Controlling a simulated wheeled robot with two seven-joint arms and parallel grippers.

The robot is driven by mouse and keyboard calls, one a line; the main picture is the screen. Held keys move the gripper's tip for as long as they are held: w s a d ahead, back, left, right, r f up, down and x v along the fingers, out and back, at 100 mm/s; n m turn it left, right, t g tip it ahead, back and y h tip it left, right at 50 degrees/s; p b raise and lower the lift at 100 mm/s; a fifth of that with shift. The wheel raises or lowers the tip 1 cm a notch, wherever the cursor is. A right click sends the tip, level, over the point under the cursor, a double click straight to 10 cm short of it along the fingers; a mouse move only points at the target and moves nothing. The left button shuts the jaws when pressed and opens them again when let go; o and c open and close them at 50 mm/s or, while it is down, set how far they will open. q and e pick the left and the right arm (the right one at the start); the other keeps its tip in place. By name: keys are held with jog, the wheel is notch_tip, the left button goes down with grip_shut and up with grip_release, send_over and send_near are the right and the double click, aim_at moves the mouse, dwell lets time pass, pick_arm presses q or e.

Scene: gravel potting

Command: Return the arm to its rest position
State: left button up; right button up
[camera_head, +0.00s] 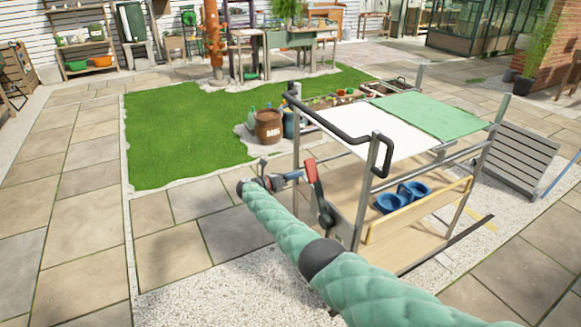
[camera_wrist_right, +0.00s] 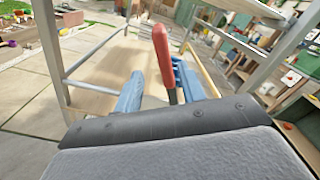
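My right gripper (camera_head: 292,177) reaches the near left side of the cart, its arm coming in from the lower right. Its two blue fingers (camera_wrist_right: 158,88) are apart in the right wrist view. A tool with a red handle (camera_head: 311,171) stands upright at the fingertips, its grey lower part beside the cart's frame. In the right wrist view the red handle (camera_wrist_right: 162,52) shows between the fingers, close to the right one, with a gap on the left. Its lower end is hidden by the gripper body. My left gripper is out of view.
Paving (camera_head: 75,235) at the left is clear.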

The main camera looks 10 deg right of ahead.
jog(key=w+a+r+m+y, duration=0.1)
jog(key=a+r+m+y, duration=0.75)
jog(key=r+m, duration=0.85)
jog(key=s+a+m+t+y, duration=0.25)
jog(key=s+m+y, duration=0.35)
jog(key=s, duration=0.4)
jog(key=s+d+f+m+g+y, duration=0.1)
jog(key=s+f, duration=0.9)
jog(key=s, duration=1.1)
jog(key=s+d+f+m+g+y, duration=0.1)
jog(key=s+d+f+g, duration=0.3)
jog(key=s+f, duration=0.7)
jog(key=s+d+f+m+g+y, duration=0.1)
jog(key=s+d+f, duration=0.5)
jog(key=s, duration=2.4)
notch_tip(320, 180, down, 5)
jog(key=shift+s+d+f+g+y, duration=0.25)
jog(key=shift+s+g+y, duration=0.1)
jog(key=shift+g, duration=0.3)
